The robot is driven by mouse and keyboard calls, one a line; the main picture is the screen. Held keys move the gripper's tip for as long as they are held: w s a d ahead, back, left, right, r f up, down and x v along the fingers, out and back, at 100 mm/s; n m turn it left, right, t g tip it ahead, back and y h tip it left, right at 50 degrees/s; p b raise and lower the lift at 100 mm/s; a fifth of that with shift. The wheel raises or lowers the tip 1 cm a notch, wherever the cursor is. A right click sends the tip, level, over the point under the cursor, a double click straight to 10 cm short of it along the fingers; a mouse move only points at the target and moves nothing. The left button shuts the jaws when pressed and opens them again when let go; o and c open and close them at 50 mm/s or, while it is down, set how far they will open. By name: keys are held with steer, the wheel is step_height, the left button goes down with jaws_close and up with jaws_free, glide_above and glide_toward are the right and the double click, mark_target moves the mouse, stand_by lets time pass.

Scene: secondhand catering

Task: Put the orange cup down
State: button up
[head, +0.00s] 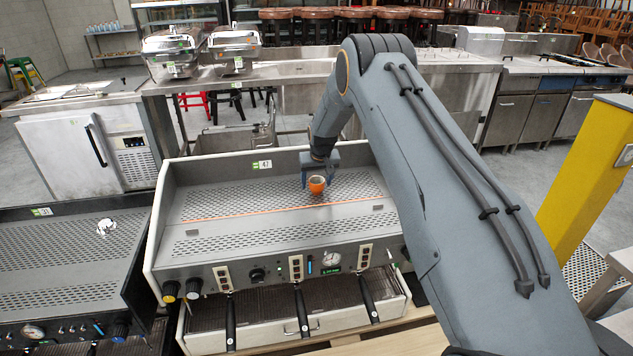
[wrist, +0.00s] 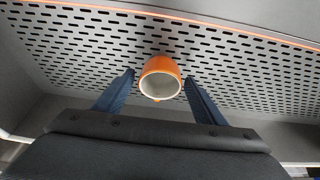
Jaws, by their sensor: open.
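The orange cup (head: 317,185) stands upright on the perforated top (head: 240,202) of the grey espresso machine, towards its back. In the wrist view the cup (wrist: 160,77) shows its pale inside and orange wall, on the perforated metal (wrist: 240,75). My gripper (head: 319,172) is over the cup in the head view. In the wrist view my gripper (wrist: 159,84) is open, with one blue finger on each side of the cup and a gap visible beside each. The cup's underside is hidden.
The machine's raised back panel (head: 235,164) stands behind the cup. A second espresso machine (head: 70,255) is at the left, and a yellow post (head: 585,165) at the right. The perforated top is clear on both sides of the cup.

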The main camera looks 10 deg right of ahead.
steer(key=b+v, duration=0.2)
steer(key=v, duration=1)
steer(key=s+r+g, duration=0.3)
steer(key=s, duration=4.1)
steer(key=shift+s+r, duration=0.2)
steer(key=shift+r, duration=0.05)
